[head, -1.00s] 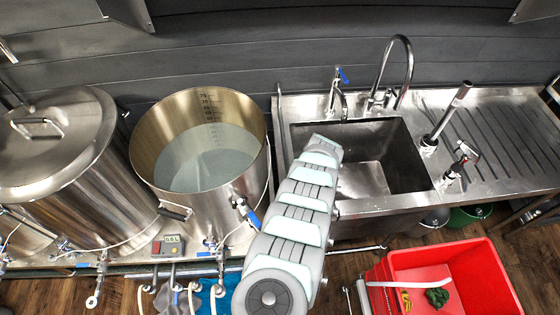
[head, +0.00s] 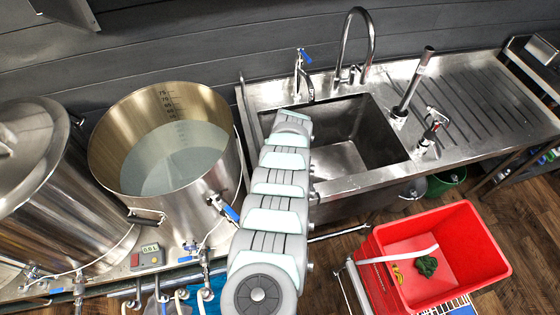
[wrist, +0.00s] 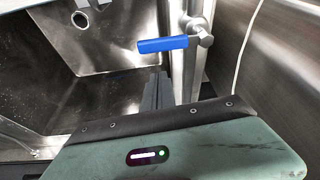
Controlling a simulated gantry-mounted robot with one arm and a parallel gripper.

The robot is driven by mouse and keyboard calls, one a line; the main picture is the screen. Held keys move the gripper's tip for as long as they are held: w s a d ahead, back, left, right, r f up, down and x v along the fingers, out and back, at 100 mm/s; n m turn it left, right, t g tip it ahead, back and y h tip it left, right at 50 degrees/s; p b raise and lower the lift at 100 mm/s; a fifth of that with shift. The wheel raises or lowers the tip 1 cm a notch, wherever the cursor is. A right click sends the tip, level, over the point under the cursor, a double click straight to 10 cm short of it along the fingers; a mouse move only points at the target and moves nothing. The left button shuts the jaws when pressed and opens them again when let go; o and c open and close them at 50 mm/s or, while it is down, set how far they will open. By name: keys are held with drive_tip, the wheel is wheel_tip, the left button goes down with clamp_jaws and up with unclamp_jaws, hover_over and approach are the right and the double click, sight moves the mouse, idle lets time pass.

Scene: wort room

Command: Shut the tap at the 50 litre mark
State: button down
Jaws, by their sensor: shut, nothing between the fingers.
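The tap (head: 303,62) with a blue lever stands at the back left of the sink. In the wrist view its blue lever (wrist: 162,45) lies sideways, joined to a metal pipe at its right. My gripper (wrist: 158,78) is shut and empty, its dark fingers just below the lever in that view; I cannot tell whether they touch it. In the head view my arm hides the fingers. The open steel kettle (head: 137,110) at the left holds clear water (head: 172,160). Scale marks (head: 170,100) show on its inner wall above the water; the mark at the waterline is too small to read.
The sink basin (head: 355,125) with a tall curved faucet (head: 350,30) is at the centre. A second blue lever (head: 230,213) is on the kettle's front. A lidded vessel (head: 25,150) stands left. A red crate (head: 395,245) is on the floor at right.

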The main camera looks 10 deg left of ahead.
drive_tip(key=v, duration=0.9)
drive_tip(key=shift+w+a+r+b, duration=0.2)
drive_tip(key=shift+w+r+b, duration=0.1)
drive_tip(key=shift+r, duration=0.25)
